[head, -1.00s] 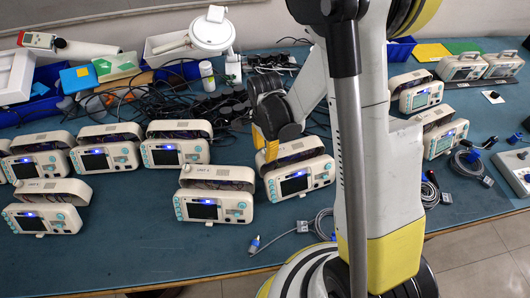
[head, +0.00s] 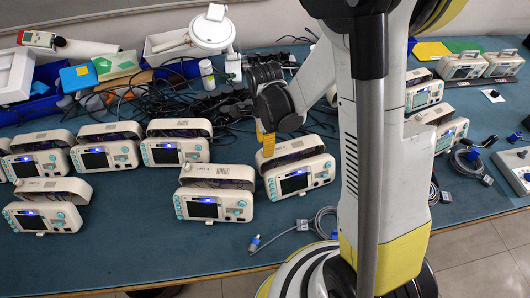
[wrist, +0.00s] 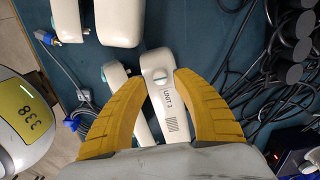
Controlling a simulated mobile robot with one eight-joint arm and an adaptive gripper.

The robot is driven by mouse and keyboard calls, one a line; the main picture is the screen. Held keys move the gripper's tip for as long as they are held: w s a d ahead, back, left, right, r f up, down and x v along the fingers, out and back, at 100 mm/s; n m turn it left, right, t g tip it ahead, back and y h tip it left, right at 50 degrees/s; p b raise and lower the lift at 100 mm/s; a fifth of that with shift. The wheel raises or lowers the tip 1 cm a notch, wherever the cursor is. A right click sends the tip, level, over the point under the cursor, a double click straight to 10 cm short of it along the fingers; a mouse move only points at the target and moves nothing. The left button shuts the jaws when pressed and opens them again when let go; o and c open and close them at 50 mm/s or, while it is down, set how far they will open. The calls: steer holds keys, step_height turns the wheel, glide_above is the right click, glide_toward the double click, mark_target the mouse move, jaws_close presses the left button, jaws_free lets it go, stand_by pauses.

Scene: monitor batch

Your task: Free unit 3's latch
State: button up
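I cannot tell whether the fingers touch the casing. In the head view my gripper (head: 267,145) is at the unit's top left, partly hidden by my arm.
Another monitor (head: 213,205) stands close to the left, and several more sit further left. A grey cable (head: 318,222) lies in front of unit 3. Black cables (head: 210,105) are heaped behind it. More monitors (head: 460,66) stand at the right.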

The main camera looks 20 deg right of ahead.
steer(key=shift+f+b, duration=1.1)
steer(key=shift+f, duration=0.15)
steer(key=shift+r, duration=0.1)
jaws_close()
steer(key=shift+o, duration=0.9)
jaws_free()
step_height(320, 180, up, 12)
